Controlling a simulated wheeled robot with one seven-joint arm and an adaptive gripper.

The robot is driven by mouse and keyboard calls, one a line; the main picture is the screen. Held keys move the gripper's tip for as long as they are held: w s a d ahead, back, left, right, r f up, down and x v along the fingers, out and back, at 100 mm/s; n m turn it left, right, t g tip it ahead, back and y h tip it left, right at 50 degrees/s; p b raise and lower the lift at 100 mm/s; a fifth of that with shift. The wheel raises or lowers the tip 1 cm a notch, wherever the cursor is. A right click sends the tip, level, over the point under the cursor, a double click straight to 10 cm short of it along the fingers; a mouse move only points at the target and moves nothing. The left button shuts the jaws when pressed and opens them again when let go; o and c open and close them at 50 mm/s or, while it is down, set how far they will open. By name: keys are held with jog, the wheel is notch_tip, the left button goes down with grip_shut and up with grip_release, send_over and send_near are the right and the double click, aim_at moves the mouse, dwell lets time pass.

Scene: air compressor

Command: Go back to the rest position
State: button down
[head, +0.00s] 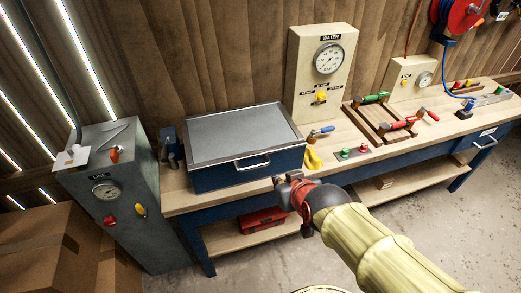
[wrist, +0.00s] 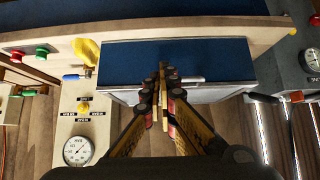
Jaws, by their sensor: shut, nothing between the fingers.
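My gripper (head: 280,181) is in front of the workbench edge in the head view, below and right of the handle of the blue box. In the wrist view, my gripper's (wrist: 163,76) two fingers come together at the tips, shut and empty. The blue box (head: 228,173) has a grey lid and stands on the left end of the bench. It also shows behind the fingertips in the wrist view (wrist: 215,60), where the picture is upside down. Its handle (head: 252,163) is on the front side. Whether the fingertips touch anything is hard to tell.
The wooden workbench (head: 340,175) carries a water gauge panel (head: 318,82), a yellow object (head: 313,158), buttons (head: 354,152) and a wooden frame with red and green clamps (head: 385,122). A grey cabinet (head: 112,195) stands left, beside cardboard boxes (head: 45,255). A red toolbox (head: 262,219) lies on the lower shelf.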

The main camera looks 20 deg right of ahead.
jog(key=s+a+g, duration=0.1)
jog(key=s+g, duration=0.3)
jog(key=s, duration=0.4)
jog(key=v, duration=0.7)
jog(key=shift+w+a+r, duration=0.25)
jog(key=shift+a+r, duration=0.05)
jog(key=shift+r, duration=0.1)
